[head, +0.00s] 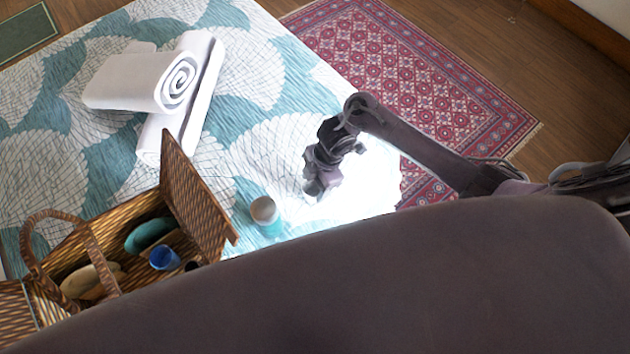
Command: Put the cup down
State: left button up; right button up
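A small cup (265,211), pale on top and teal below, stands on the patterned bed (270,150), just right of the basket's open lid. My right gripper (317,186) is over the bed, to the right of this cup and apart from it. No object shows clearly in its fingers, and their opening is too small and dark to judge. A blue cup (164,258) sits inside the wicker basket (84,234). My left gripper is not in view.
The basket also holds a teal item (150,235) and a tan item (88,281). White rolled towels (140,82) lie at the upper left of the bed. A red patterned rug (410,80) covers the wooden floor beyond. Bed surface between towels and gripper is clear.

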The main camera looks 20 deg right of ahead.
jog(key=shift+o, duration=1.1)
jog(key=shift+r, duration=0.25)
jog(key=p+v, duration=0.3)
jog(key=v, duration=0.8)
jog(key=shift+r, duration=0.4)
jog(key=shift+d, duration=0.1)
